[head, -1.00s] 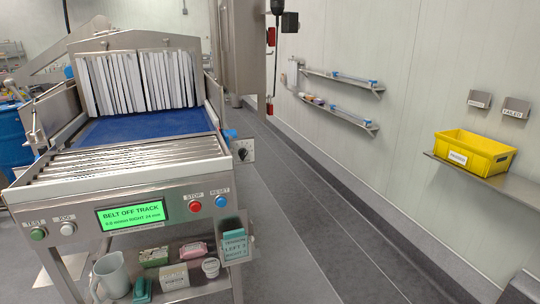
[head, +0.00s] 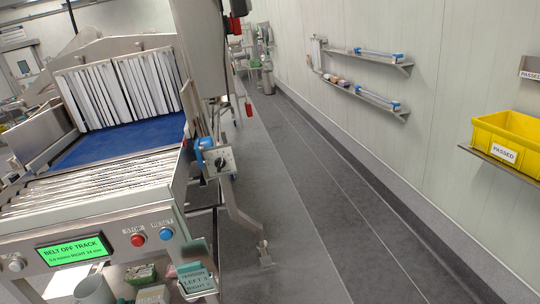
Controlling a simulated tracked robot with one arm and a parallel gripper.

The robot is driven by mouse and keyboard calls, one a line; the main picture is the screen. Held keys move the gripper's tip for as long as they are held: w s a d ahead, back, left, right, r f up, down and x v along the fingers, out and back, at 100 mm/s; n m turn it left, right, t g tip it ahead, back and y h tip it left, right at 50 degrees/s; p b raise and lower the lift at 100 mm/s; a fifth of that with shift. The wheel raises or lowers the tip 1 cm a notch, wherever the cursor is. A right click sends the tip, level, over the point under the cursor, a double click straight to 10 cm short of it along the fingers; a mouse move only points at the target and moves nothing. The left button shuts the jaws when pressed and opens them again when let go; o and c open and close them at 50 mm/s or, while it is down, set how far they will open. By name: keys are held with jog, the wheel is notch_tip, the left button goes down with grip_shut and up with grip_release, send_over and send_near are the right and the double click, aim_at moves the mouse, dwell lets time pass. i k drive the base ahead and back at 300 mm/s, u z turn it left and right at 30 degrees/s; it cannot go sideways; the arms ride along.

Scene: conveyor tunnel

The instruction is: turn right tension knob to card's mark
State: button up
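The right tension knob (head: 220,162) is a small dark knob on a pale square plate at the right side of the conveyor, beside a blue round part (head: 205,146). The knob's pointer and scale marks are too small to read. The teal tension card (head: 195,278) sits in a metal holder at the front right corner of the machine. It has lines for LEFT and RIGHT, but I cannot read the numbers surely. My gripper does not show in the head view.
The conveyor's green display (head: 73,250) reads BELT OFF TRACK. A red button (head: 138,240) and blue button (head: 166,234) sit beside it. A machine leg (head: 240,215) reaches the floor below the knob. The grey aisle (head: 310,220) is clear; a yellow PASSED crate (head: 505,135) stands on a wall shelf.

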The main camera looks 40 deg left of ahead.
aim_at(220, 163)
jog(key=u, duration=0.35)
jog(key=i, duration=1.2)
jog(key=u, duration=0.8)
